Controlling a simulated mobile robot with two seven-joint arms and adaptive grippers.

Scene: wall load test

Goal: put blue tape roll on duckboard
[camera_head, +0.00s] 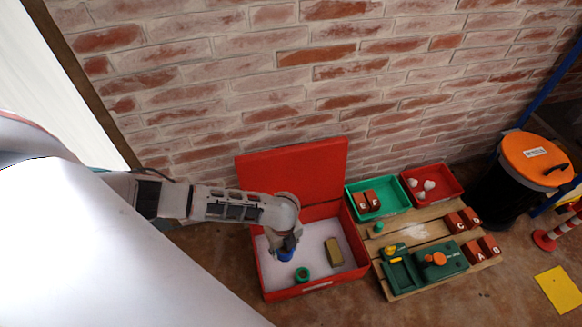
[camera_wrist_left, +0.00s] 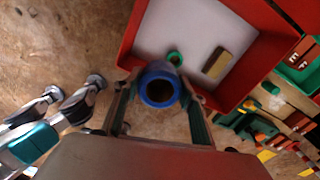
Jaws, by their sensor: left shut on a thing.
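The blue tape roll (camera_head: 287,251) is held in my left gripper (camera_head: 284,243), above the left part of the open red box. In the left wrist view the blue tape roll (camera_wrist_left: 160,84) sits between the two fingers, its round opening facing the camera. The duckboard (camera_head: 437,214) is a slatted wooden platform on the floor to the right of the red box, apart from the gripper. My right gripper is not in view.
The red box (camera_head: 322,286) has a raised lid and a white floor, with a green roll (camera_head: 302,274) and a tan block (camera_head: 333,251) inside. The duckboard carries a green case (camera_head: 452,262) and several lettered red blocks. Green (camera_head: 395,189) and red (camera_head: 446,177) trays stand behind it.

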